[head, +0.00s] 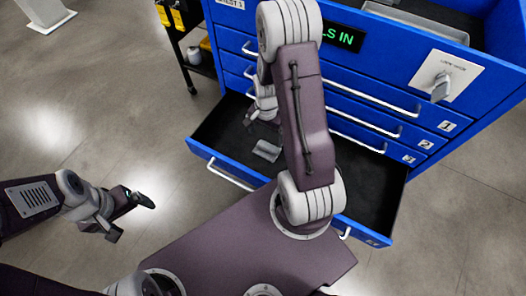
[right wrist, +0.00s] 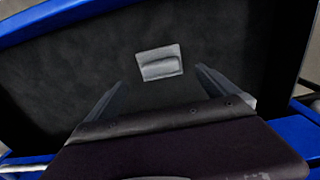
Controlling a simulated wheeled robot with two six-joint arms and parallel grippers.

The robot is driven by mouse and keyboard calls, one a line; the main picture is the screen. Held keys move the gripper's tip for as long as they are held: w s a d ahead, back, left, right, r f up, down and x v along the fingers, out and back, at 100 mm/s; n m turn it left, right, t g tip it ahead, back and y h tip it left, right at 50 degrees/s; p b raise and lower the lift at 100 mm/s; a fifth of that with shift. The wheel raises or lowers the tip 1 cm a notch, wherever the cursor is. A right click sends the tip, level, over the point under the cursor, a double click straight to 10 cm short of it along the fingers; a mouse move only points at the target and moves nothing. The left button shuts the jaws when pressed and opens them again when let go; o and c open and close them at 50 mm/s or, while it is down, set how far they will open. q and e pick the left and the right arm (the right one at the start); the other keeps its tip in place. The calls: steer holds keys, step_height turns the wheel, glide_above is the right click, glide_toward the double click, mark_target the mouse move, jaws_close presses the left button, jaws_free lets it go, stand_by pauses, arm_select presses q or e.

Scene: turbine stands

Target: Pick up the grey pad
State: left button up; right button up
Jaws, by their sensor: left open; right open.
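The grey pad (head: 266,150) lies on the dark floor of the open bottom drawer (head: 210,132), toward its left part. In the right wrist view the pad (right wrist: 160,64) is a small light-grey plate with a raised block on it, beyond and between my fingertips. My right gripper (head: 252,118) hangs over the drawer, partly hidden by my own arm. Its open fingers (right wrist: 158,85) hold nothing and appear apart from the pad. My left gripper (head: 131,219) is open and empty, out to the left over the floor.
The blue tool cabinet (head: 385,85) has shut drawers with silver handles above the open one. A switch plate (head: 447,75) is on its front. A dark cart (head: 195,45) with yellow items stands to the left. The drawer's blue walls surround the pad; the rest of its visible floor looks clear.

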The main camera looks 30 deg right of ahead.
mark_target(266, 147)
steer(key=shift+f, duration=0.2)
step_height(266, 147, down, 4)
steer(key=shift+r+b, duration=0.1)
steer(key=shift+b, duration=0.75)
steer(key=f+b, duration=0.1)
steer(key=f, duration=0.1)
steer(key=f+b, duration=0.1)
steer(key=f, duration=0.2)
steer(key=shift+s+a+f+b, duration=0.15)
steer(key=shift+s+a+b, duration=0.05)
steer(key=shift+b, duration=0.1)
arm_select(q)
step_height(266, 147, down, 5)
steer(key=shift+w+a+r, duration=0.1)
steer(key=shift+w+r, duration=0.05)
steer(key=shift+r, duration=0.05)
